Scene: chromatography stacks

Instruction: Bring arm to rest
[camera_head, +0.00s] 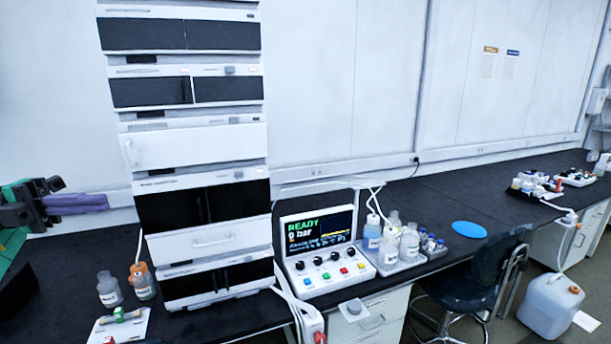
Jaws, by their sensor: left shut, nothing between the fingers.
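My left gripper (75,203) comes in from the left edge, with a green arm part behind it and purple fingers pointing right. The fingers are shut with nothing between them. It is in the air above the black bench, left of the chromatography stack (210,243), and apart from it. My right gripper does not show.
A control box (330,268) reading READY stands right of the stack. Bottles (410,242) stand in a tray beside it. Two bottles (142,281) and a white plate (130,328) are at the left front. A chair (485,275) stands before the bench.

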